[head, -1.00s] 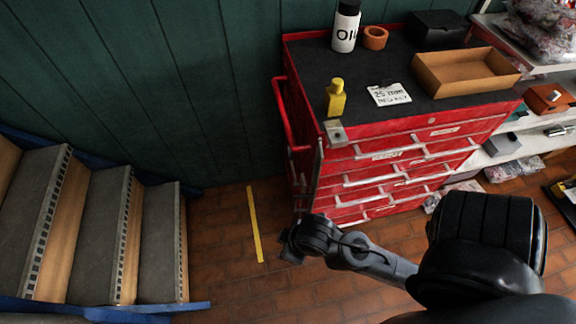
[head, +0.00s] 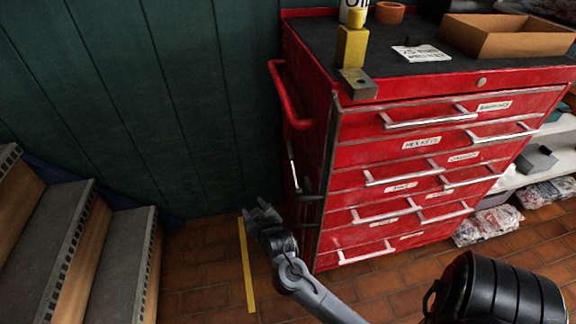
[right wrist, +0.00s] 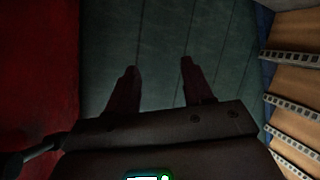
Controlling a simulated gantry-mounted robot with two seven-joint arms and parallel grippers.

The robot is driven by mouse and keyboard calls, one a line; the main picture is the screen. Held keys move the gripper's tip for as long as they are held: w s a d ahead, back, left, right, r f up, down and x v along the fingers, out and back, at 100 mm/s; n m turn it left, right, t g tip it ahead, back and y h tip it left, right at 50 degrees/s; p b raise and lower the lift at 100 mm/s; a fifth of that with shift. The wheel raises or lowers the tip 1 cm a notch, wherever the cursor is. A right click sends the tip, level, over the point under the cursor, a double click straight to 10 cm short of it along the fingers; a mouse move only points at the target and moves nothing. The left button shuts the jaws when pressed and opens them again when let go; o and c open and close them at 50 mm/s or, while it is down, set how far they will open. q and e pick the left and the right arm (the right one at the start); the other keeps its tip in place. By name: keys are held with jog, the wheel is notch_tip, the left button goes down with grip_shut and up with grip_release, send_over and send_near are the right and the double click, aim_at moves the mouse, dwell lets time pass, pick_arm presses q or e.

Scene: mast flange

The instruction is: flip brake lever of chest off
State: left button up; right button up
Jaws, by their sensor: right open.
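The red tool chest (head: 420,150) stands against the green wall, its drawers facing right. A thin lever with a pale grip (head: 292,165) stands roughly upright low on its left side, beside a dark bracket (head: 307,195); I cannot tell for sure that it is the brake lever. My right gripper (head: 262,211) is open and empty, to the left of the chest's side and lower than the lever in the picture, apart from it. In the right wrist view, its two fingers (right wrist: 157,75) are apart with only wall between them. My left gripper is out of view.
A red side handle (head: 285,95) sticks out of the chest above the lever. Stairs (head: 60,240) stand at the left. A yellow strip (head: 246,265) lies on the brick floor. A metal block (head: 357,85) sits at the chest's top corner.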

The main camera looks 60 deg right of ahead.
jog(key=w+d+r+m+h, duration=0.1)
jog(key=w+d+m+h, duration=0.15)
jog(key=d, duration=0.25)
jog(key=g+h, duration=1.2)
jog(key=g, duration=0.1)
send_near(288, 149)
jog(key=shift+m+g, duration=0.35)
jog(key=shift+g, duration=0.05)
jog(key=shift+w+d+f+b+x, duration=0.15)
jog(key=shift+b+x, duration=0.4)
jog(key=shift+x, duration=1.2)
jog(key=shift+w+f+b+x, duration=0.15)
jog(key=shift+b+x, duration=0.4)
jog(key=shift+x, duration=1.15)
jog(key=shift+w+d+f+b+x, duration=0.1)
jog(key=shift+f+b+x, duration=0.3)
jog(key=shift+x, duration=1.35)
jog(key=shift+r, duration=0.15)
grip_shut()
